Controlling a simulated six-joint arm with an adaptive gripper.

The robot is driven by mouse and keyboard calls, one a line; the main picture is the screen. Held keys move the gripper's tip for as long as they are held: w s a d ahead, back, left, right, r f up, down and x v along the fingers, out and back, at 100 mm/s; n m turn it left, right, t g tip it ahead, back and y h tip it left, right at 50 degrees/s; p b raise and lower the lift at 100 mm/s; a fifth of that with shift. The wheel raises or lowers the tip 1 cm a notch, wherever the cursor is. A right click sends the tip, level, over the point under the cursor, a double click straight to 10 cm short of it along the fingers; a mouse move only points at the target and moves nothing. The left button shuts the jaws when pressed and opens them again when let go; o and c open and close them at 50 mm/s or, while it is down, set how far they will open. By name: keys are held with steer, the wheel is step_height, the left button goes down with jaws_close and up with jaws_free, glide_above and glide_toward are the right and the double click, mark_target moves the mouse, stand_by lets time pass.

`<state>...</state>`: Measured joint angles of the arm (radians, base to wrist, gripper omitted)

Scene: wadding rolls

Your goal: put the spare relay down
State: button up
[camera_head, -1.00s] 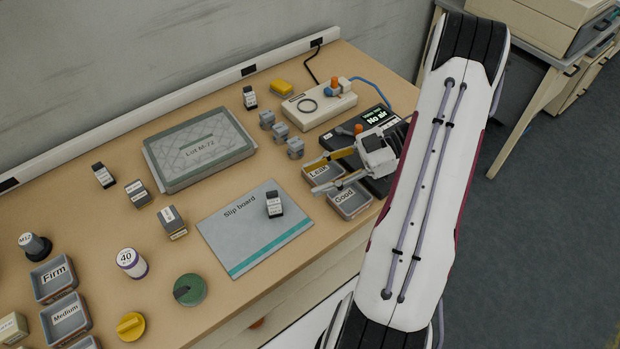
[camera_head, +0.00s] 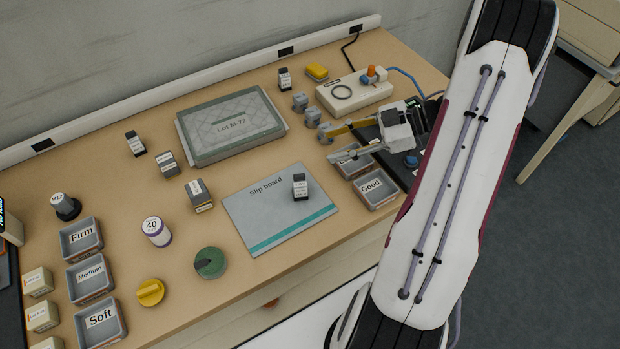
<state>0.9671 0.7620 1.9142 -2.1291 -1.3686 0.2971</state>
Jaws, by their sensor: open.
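I cannot read which thing is the spare relay. Small black-topped blocks with white labels stand on the slip board (camera_head: 262,222), where one block (camera_head: 300,187) is near its right side, at the back of the bench (camera_head: 284,78), and left of the Lot M-72 tray (camera_head: 135,143). My gripper (camera_head: 328,149) is open, its fingers pointing left above the bench. Its upper fingertip overlaps the nearest of the small grey blocks (camera_head: 312,117) in the picture; I cannot tell whether they touch. I see nothing held between the fingers.
The Good tray (camera_head: 378,188) lies below my gripper; the tray beside it is partly hidden by a finger. A cream box with an orange knob (camera_head: 355,92) stands behind. Two grey labelled blocks (camera_head: 199,194) (camera_head: 167,163) stand left of the slip board. Bare bench lies around them.

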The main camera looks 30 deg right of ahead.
steer(key=w+d+r+m+t+h, duration=0.2)
steer(key=w+r+t+h, duration=0.2)
steer(key=w+r+h, duration=0.6)
step_height(320, 180, up, 13)
steer(key=w+m+t+h, duration=0.1)
steer(key=m+h, duration=0.4)
steer(key=s+a+f+m+g+y, duration=0.1)
steer(key=s+a+f+m+g, duration=0.1)
steer(key=s+a, duration=0.8)
steer(key=s+a+f+m+g+y, duration=0.1)
steer(key=s+a+m+g, duration=0.3)
steer(key=s+a, duration=0.7)
steer(key=s+y, duration=0.1)
steer(key=s, duration=0.6)
steer(key=shift+s+f+y, duration=0.3)
steer(key=shift+s+f, duration=0.1)
